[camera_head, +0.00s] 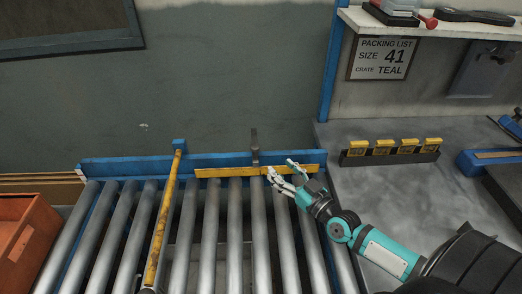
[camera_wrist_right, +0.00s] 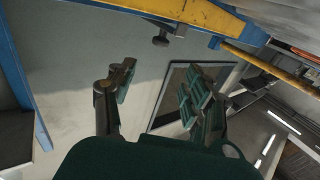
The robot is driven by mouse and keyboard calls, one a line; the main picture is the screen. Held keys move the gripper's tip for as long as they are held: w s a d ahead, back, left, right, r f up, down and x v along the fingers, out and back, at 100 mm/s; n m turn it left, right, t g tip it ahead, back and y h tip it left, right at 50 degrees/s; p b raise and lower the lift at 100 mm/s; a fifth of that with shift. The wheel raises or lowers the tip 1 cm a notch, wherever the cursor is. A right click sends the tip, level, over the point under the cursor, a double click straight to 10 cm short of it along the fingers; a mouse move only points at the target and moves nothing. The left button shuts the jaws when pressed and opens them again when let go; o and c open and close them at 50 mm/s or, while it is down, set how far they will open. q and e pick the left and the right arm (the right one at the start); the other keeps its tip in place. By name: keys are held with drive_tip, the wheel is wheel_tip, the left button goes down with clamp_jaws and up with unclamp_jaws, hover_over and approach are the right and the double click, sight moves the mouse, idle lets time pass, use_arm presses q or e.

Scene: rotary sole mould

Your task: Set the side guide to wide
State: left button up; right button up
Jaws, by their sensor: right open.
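The side guide looks to be the flat yellow bar (camera_head: 225,172) that runs along the far blue rail (camera_head: 115,166) of the roller conveyor. A dark upright post (camera_head: 254,142) stands behind its middle. My right gripper (camera_head: 280,169) is open and empty, with its fingers near the guide's right half; whether they touch it I cannot tell. In the right wrist view both fingers (camera_wrist_right: 160,88) are spread apart with nothing between them. A yellow bar (camera_wrist_right: 205,14) and a dark round knob (camera_wrist_right: 161,41) show above them there. My left gripper is out of view.
A yellow rod (camera_head: 162,222) crosses the rollers (camera_head: 210,235) left of the guide. An orange crate (camera_head: 28,235) stands at the left. The grey bench (camera_head: 365,185) at the right bears a rack of yellow blocks (camera_head: 390,155). A shelf (camera_head: 440,29) and packing sign (camera_head: 381,58) are above.

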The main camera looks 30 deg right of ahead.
sight(258, 150)
drive_tip(key=s, duration=0.4)
drive_tip(key=w, duration=0.5)
drive_tip(key=w+a+p, duration=0.1)
drive_tip(key=w, duration=1.1)
drive_tip(key=shift+a+f+p, duration=0.3)
drive_tip(key=shift+a+f, duration=0.05)
drive_tip(key=shift+a, duration=0.05)
clamp_jaws()
drive_tip(key=shift+w, duration=0.1)
